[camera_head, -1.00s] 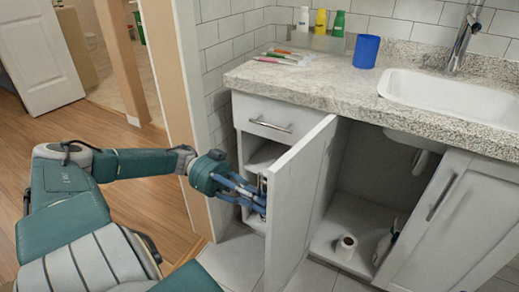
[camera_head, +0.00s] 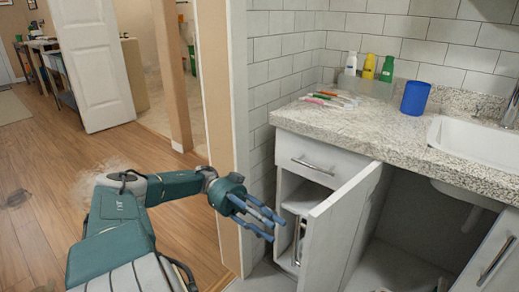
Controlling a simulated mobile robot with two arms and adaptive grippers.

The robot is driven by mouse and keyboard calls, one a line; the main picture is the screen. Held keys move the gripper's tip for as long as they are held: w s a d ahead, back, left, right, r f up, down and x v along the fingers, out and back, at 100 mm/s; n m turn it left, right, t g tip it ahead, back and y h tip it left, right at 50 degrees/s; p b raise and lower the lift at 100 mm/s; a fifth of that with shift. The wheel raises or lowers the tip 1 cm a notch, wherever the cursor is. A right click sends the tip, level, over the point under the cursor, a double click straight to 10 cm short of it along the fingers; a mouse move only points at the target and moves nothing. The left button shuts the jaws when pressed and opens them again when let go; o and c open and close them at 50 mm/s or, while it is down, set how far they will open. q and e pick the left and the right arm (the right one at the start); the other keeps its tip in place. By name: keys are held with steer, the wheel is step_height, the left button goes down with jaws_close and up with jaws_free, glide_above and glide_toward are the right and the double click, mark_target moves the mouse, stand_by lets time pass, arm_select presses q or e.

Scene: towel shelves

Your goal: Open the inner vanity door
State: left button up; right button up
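The vanity (camera_head: 306,182) has a light grey front under a speckled stone counter. Its inner door (camera_head: 345,225) stands swung out, with the dark sink compartment (camera_head: 405,235) open to its right. A vertical metal handle (camera_head: 297,242) shows on the left side of the door. My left gripper (camera_head: 277,230) is just left of this handle, with its blue-grey fingers spread and nothing between them. It looks apart from the door. My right gripper is out of view.
A drawer with a bar handle (camera_head: 313,166) is shut above the open shelf space. The counter (camera_head: 375,125) holds a blue cup (camera_head: 415,98), several bottles, toothbrushes and a white sink (camera_head: 480,142). A wall edge (camera_head: 234,140) stands close behind my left arm. Wooden floor is clear at left.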

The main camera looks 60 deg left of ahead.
arm_select(q)
steer(key=shift+s+a, duration=0.2)
steer(key=shift+a, duration=0.7)
steer(key=shift+s+a, duration=0.15)
steer(key=shift+a, duration=0.75)
